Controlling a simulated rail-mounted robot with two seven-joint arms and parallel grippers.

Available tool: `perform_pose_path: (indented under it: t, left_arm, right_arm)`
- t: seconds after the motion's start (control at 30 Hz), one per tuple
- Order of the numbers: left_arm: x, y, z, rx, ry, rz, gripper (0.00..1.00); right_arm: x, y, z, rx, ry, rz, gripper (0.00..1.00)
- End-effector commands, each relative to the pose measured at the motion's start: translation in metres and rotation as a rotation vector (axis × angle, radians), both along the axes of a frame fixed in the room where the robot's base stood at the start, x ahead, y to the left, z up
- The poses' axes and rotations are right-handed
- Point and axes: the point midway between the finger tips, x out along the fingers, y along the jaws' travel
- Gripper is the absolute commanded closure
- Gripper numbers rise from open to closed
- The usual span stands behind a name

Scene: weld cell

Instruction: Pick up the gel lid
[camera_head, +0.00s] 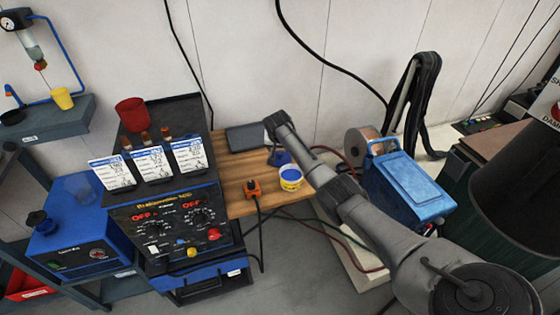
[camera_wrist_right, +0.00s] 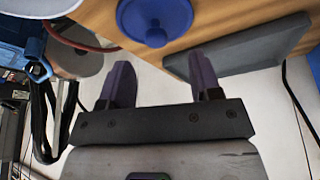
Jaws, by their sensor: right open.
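The blue gel lid (camera_head: 280,158), a round disc with a small knob, lies on the wooden table behind the gel jar. It also shows at the top of the right wrist view (camera_wrist_right: 155,18), knob facing the camera. The yellow, white and blue gel jar (camera_head: 291,178) stands open just in front of it. My right gripper (camera_head: 277,138) is by the lid's far side, partly hidden by its wrist. In the wrist view its two purple fingers (camera_wrist_right: 160,78) are apart and empty, with the lid beyond their tips. My left gripper is not in view.
A dark grey flat pad (camera_head: 247,137) lies behind the lid, close to the gripper. An orange clamp-like item (camera_head: 253,188) sits at the table's front. A blue machine (camera_head: 408,188) and a wire spool (camera_head: 360,142) stand right; a control panel (camera_head: 175,222) stands left.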

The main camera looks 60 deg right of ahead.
Motion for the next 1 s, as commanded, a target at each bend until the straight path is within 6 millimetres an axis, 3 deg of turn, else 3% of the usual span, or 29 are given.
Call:
perform_pose_path:
  t: [0.17,0.33,0.5,0.9,1.0]
  left_arm:
    - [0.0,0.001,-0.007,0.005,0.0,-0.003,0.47]
    - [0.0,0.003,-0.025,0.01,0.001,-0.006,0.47]
    - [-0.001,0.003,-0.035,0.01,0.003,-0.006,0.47]
    - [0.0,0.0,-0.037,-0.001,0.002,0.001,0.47]
    - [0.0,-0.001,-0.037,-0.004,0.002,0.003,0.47]
  right_arm:
    - [0.001,-0.003,-0.009,0.0,0.0,0.0,0.42]
    - [0.002,-0.011,-0.034,0.001,0.001,-0.001,0.42]
    - [0.005,-0.017,-0.046,0.001,-0.001,-0.001,0.42]
    - [0.006,-0.02,-0.05,-0.001,-0.001,0.0,0.42]
    - [0.006,-0.02,-0.05,-0.001,-0.001,0.0,0.51]
